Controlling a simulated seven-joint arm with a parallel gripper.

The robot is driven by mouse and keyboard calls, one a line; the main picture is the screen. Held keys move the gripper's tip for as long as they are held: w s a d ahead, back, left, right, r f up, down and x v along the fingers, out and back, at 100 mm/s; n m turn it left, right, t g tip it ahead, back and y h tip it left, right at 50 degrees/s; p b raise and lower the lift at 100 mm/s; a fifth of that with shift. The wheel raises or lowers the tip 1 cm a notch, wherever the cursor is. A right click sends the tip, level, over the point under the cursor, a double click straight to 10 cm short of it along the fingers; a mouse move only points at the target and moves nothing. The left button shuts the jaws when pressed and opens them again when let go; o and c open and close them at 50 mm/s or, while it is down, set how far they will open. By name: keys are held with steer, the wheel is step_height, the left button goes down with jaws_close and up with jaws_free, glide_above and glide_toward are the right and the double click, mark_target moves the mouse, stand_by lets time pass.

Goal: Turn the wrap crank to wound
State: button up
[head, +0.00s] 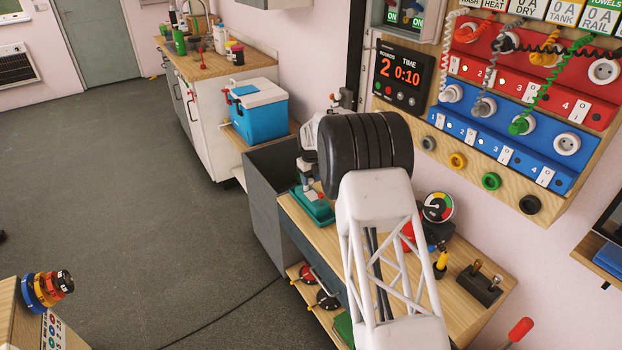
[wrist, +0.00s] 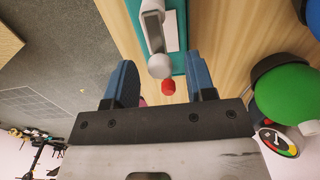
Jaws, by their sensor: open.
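A teal-based device (head: 315,207) stands on the wooden bench, partly hidden by my arm in the head view. The wrist view shows its teal base (wrist: 176,62), a grey arm (wrist: 152,28) ending in a rounded grey knob (wrist: 160,66), and a small red knob (wrist: 168,87). I cannot tell for certain which part is the wrap crank. My gripper (wrist: 162,76) is open, with its blue fingers apart. In the wrist view the grey and red knobs appear between the fingers; contact is not clear. The head view does not show the fingers clearly.
A gauge (head: 438,207) and a dark block with two small knobs (head: 478,288) stand at the bench's right. A large green rounded thing (wrist: 285,95) lies right of my gripper in the wrist view. A socket panel (head: 520,95) hangs behind. Open floor (head: 130,190) lies left.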

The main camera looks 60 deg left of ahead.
steer(key=shift+c, duration=0.3)
steer(key=c, duration=0.9)
steer(key=shift+o, duration=0.2)
steer(key=shift+w, duration=0.1)
